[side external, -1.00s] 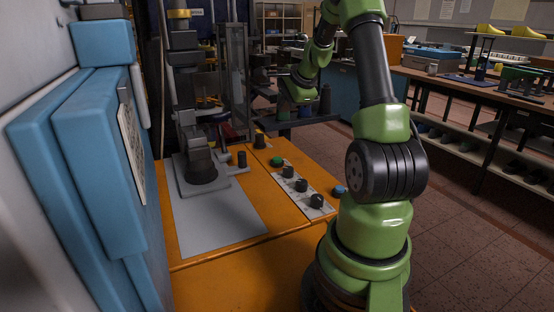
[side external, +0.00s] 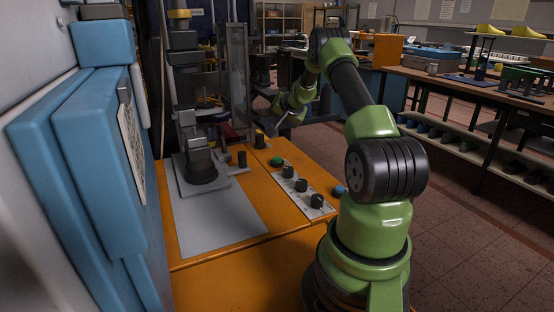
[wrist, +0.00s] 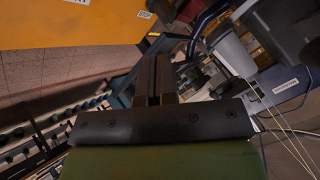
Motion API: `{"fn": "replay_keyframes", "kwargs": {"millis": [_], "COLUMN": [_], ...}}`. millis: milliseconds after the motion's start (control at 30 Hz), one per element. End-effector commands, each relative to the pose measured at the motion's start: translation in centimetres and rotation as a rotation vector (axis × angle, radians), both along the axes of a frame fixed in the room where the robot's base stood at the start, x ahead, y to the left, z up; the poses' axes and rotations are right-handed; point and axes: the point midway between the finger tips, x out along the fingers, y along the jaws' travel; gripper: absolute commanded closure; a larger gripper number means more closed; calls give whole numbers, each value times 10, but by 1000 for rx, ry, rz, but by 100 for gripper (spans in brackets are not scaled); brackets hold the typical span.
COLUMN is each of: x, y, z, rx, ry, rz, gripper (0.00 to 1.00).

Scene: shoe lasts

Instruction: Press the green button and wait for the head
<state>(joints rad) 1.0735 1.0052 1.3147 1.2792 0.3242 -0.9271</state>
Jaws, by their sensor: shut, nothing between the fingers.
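The green button (side external: 276,161) is a small dome at the far end of a row of black knobs on the orange bench top. The head of the machine is a dark block (side external: 201,160) on the tall column, low over the grey plate (side external: 215,228). My gripper (side external: 272,132) is beyond the green button in the side view, above the bench's far edge and apart from the button. In the wrist view my gripper (wrist: 154,76) has its fingers together, with nothing between them. The green button is not visible in the wrist view.
Several black knobs (side external: 302,185) stand on a pale strip. A blue button (side external: 340,190) is at the bench's right edge. A yellow-based knob (side external: 260,139) stands near my gripper. The orange bench (wrist: 60,25) fills the wrist view's upper left. A blue cabinet (side external: 95,150) is at left.

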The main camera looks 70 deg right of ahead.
Motion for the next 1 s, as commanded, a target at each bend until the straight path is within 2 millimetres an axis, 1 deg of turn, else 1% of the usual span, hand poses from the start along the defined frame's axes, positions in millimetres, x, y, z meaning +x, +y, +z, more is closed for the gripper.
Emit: {"fn": "replay_keyframes", "kwargs": {"millis": [167,267,700,833,1000], "x": [0,0,0,0,0], "y": [0,0,0,0,0], "z": [-3,-10,-69,-81,-87], "rx": [2,4,5,3,1], "ry": [0,-2,0,0,0], "rz": [0,0,-2,-2,0], "gripper": [100,100,100,100,100]}}
